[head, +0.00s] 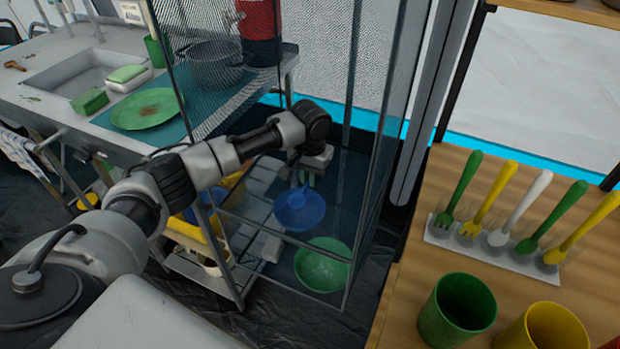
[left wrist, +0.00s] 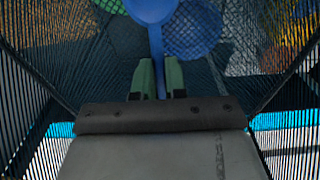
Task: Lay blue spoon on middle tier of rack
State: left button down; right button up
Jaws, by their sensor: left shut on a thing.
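My left gripper (head: 306,180) is inside a tall, see-through mesh rack (head: 372,165), its fingers pointing down. In the left wrist view its two green fingers (left wrist: 160,80) are shut on the handle of the blue spoon (left wrist: 152,12), whose bowl points away from the gripper. A round blue mesh-covered dish (left wrist: 192,30) shows beyond the spoon; in the head view this blue round shape (head: 300,210) lies below the gripper. The spoon is hard to tell from it there. A green plate (head: 322,265) lies lower in the rack. I cannot tell the spoon's height above a tier.
Left of the rack, a counter (head: 50,105) has a sink, green plate (head: 145,108), sponge and dark pot (head: 212,62). The rack's posts and mesh surround my forearm.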

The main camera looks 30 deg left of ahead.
pick_arm(q)
jog(key=shift+f, duration=0.2)
jog(key=c, duration=1.2)
grip_release()
jog(key=shift+o, duration=0.2)
pick_arm(e)
jog(key=shift+f, duration=0.1)
jog(key=shift+s, duration=0.1)
pick_arm(q)
jog(key=shift+r, duration=0.35)
notch_tip(320, 180, up, 12)
jog(key=p, duration=0.2)
jog(key=shift+f, duration=0.25)
pick_arm(e)
jog(key=s+f, duration=0.4)
jog(key=shift+s+d+f, duration=0.25)
jog(key=shift+d+f, duration=0.1)
jog(key=shift+f, duration=0.05)
